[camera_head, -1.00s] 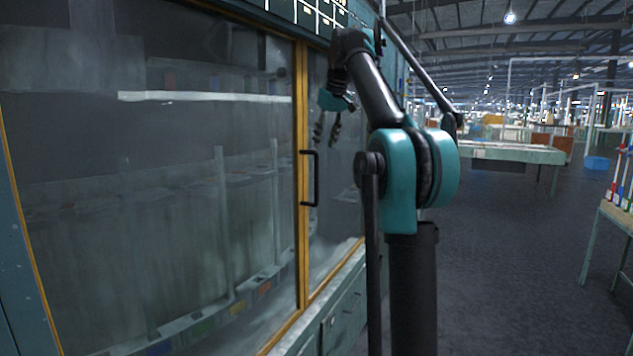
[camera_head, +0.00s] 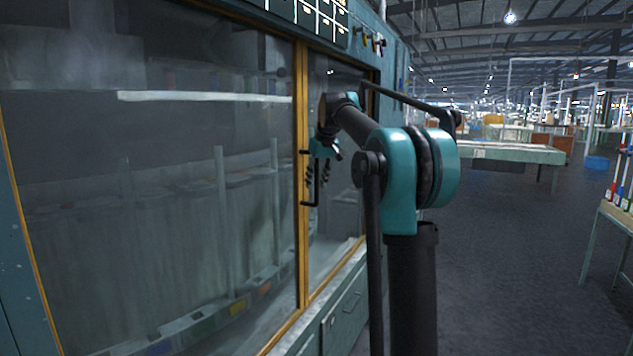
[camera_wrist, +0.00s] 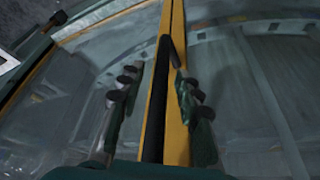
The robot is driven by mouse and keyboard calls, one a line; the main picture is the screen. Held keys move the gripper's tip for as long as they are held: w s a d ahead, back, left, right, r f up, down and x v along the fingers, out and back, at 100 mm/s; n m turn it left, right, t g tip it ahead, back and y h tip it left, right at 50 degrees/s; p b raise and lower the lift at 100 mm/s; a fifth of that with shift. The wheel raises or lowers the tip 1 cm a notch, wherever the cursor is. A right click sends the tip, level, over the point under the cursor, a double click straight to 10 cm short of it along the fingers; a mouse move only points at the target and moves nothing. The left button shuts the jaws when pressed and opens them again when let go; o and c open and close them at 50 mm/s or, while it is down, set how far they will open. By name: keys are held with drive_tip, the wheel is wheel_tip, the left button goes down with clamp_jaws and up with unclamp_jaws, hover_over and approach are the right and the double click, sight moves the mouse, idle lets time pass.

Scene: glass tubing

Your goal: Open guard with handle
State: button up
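The guard is a large glass panel (camera_head: 120,200) with yellow edge strips (camera_head: 301,250), standing closed on the teal machine. Its black bar handle (camera_head: 309,204) is upright on the yellow strip at the panel's right edge. My gripper (camera_head: 318,180) is at the handle and partly hides its upper part. In the wrist view the handle (camera_wrist: 154,100) runs between the two dark fingers of my gripper (camera_wrist: 158,90), one on each side. The fingers are apart, and a gap shows between each finger and the bar.
A second glass pane (camera_head: 335,225) lies right of the yellow strip. Drawers (camera_head: 345,310) are below it. Small coloured knobs (camera_head: 372,42) sit at the upper right of the machine. Open floor (camera_head: 490,270) lies to the right, with a table (camera_head: 510,153) further back.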

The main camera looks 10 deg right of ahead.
clamp_jaws()
idle(0.4)
drive_tip(key=s+a, duration=1.1)
drive_tip(key=s, duration=0.4)
drive_tip(key=s+a, duration=1.1)
drive_tip(key=s, duration=0.5)
drive_tip(key=s+a, duration=1.2)
drive_tip(key=s, duration=0.3)
drive_tip(key=shift+s, duration=0.4)
drive_tip(key=shift+a, duration=0.1)
unclamp_jaws()
